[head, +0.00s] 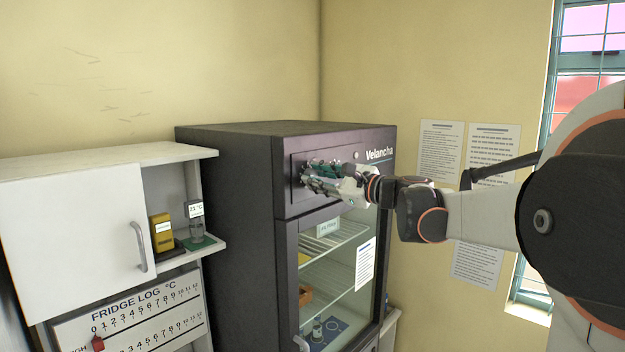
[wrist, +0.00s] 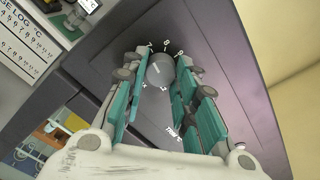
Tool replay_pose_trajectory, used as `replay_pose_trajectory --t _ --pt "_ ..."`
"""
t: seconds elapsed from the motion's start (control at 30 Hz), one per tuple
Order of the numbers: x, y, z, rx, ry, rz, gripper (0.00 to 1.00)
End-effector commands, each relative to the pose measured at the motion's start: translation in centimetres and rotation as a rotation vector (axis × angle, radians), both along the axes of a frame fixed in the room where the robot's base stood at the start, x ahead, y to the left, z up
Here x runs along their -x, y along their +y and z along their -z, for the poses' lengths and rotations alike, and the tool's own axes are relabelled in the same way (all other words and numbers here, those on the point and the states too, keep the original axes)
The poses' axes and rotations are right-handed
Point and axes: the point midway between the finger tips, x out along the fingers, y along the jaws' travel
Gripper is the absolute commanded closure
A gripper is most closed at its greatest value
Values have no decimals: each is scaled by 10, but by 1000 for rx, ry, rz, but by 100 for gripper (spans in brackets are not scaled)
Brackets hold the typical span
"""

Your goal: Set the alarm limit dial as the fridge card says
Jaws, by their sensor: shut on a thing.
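A round grey dial (wrist: 159,74) sits on the dark front panel of the fridge, ringed by small white marks that are partly hidden and too small to read surely. My gripper (wrist: 161,62) has its teal-padded fingers on both sides of the dial and is shut on it. In the head view my gripper (head: 322,178) is at the upper panel of the fridge (head: 225,200) and hides the dial. A white printed card (head: 365,262) is on the glass door, and a small pale label (head: 327,228) shows higher up; their text is not legible.
A white cabinet (head: 75,220) with a small shelf stands left of the fridge; a yellow device (head: 161,232) sits on it. A fridge log board (head: 140,310) with a red marker hangs below. Printed sheets (head: 441,152) are on the right wall by the window.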

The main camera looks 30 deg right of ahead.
Motion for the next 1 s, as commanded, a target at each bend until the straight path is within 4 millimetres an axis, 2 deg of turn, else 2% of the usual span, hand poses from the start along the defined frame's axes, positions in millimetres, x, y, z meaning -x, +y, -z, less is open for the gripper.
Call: replay_pose_trajectory --t 0.27,0.3,0.4,0.77,0.87,1.0 --pt "0 0 0 0 0 0 97" --pt "0 0 0 0 0 0 71" --pt "0 0 0 0 0 0 53" --pt "0 0 -2 -1 0 0 53" --pt "0 0 -10 -1 0 0 53" --pt "0 0 -34 -1 0 1 53"
